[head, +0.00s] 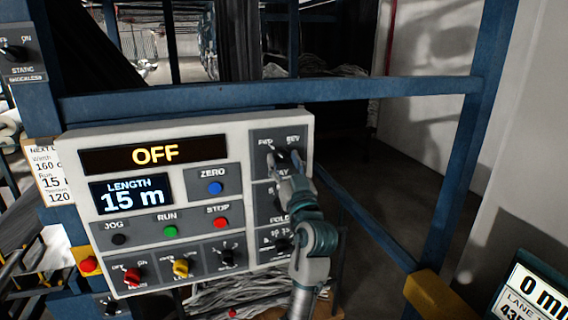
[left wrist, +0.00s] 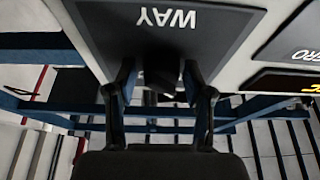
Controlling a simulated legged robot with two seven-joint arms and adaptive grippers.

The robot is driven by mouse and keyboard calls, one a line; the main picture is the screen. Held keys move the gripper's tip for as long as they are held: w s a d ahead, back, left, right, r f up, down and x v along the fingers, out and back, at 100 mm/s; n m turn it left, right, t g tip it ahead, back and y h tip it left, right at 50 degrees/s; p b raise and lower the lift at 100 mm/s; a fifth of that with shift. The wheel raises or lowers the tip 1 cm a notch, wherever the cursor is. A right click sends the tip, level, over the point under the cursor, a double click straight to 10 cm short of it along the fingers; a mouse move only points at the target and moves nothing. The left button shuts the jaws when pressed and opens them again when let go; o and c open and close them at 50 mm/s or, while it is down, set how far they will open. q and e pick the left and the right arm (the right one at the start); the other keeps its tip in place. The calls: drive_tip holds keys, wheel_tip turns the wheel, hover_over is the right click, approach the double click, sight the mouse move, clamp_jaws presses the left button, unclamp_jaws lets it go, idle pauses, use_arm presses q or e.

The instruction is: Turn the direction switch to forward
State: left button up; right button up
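The direction switch is a dark knob at the top right of the control panel (head: 184,294), under the labels FWD and REV. My left gripper (head: 284,160) is at this switch in the head view and covers most of it, so its pointing direction cannot be told there. In the left wrist view the dark knob (left wrist: 160,75) lies between the two fingers of my left gripper (left wrist: 158,80), with the upside-down label WAY above. The fingers are apart, one on each side of the knob; firm contact is not visible. My right gripper is not in view.
The panel display (head: 155,155) reads OFF, and the length display (head: 132,196) reads 15 m. Other knobs and buttons, such as the red STOP button (head: 221,223), sit close by. A blue frame bar (head: 270,97) runs behind the panel's top.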

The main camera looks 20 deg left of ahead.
use_arm(q)
drive_tip(key=shift+d, duration=0.1)
drive_tip(key=v, duration=1.2)
drive_tip(key=shift+w+d, duration=0.1)
drive_tip(key=shift+f, duration=0.1)
